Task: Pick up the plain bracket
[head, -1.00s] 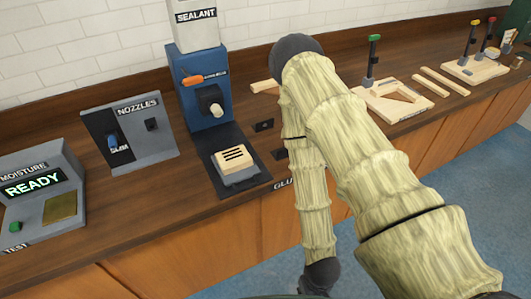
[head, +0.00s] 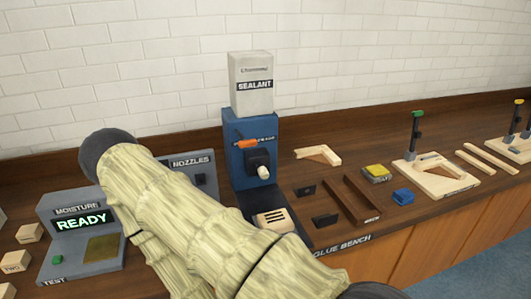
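An L-shaped pale wooden bracket (head: 328,157) lies flat on the bench in the head view, right of the blue sealant dispenser (head: 262,165) and near the wall. A similar pale wooden piece sits on the clamp board (head: 425,184) with the green-topped post further right. No label marks either one as plain. My arm crosses the lower left of the view, and my gripper is out of the frame, so its state is hidden.
A moisture tester (head: 82,226) stands left. Loose wooden strips (head: 491,162) lie right.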

